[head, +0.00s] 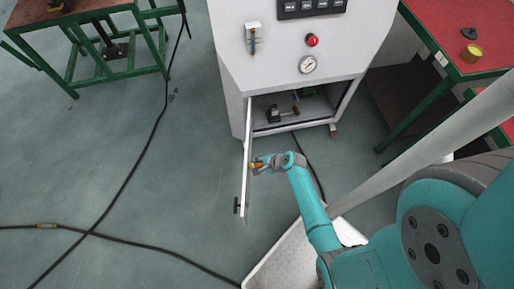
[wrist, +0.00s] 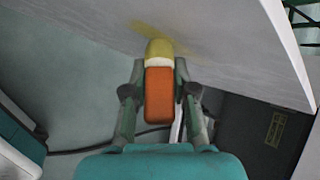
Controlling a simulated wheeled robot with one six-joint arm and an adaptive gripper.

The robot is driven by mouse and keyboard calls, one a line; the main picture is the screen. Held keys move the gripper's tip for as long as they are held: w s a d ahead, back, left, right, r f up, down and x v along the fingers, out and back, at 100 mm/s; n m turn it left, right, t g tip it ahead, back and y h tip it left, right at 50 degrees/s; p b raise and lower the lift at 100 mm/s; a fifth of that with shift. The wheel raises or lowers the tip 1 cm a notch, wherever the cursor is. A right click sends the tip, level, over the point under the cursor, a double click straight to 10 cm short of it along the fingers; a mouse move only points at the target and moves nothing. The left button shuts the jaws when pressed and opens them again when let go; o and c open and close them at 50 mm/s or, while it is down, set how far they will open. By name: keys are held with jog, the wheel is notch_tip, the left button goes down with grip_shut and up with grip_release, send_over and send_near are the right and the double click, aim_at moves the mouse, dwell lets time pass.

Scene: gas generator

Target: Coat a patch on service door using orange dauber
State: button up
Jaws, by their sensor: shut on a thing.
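The service door (head: 246,165) of the white cabinet stands open, seen nearly edge-on in the head view. In the wrist view its pale grey face (wrist: 90,25) fills the top. My gripper (wrist: 160,92) is shut on the orange dauber (wrist: 159,97), which has a white collar and a yellowish tip. In the head view my gripper (head: 262,166) is small beside the door. The dauber's tip is at the door face and seems to touch it. A faint yellow smear (wrist: 175,35) shows on the door around the tip.
The white cabinet (head: 236,75) has a gauge, a red button and an open lower compartment. Red-topped green benches (head: 465,40) stand at the right, another green bench (head: 75,20) at the upper left. Black cables (head: 130,180) cross the otherwise open floor.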

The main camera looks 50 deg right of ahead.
jog(key=w+d, duration=0.7)
jog(key=d, duration=0.1)
dwell(1.2)
jog(key=shift+d, duration=0.1)
jog(key=shift+s+d, duration=1.95)
jog(key=shift+s, duration=0.3)
jog(key=shift+s+d, duration=0.95)
jog(key=shift+s, duration=0.15)
jog(key=w+a+t+y, duration=0.1)
jog(key=w+a+t, duration=0.1)
jog(key=w+a, duration=0.3)
jog(key=shift+w+f+y, duration=0.35)
jog(key=shift+f+y, duration=0.05)
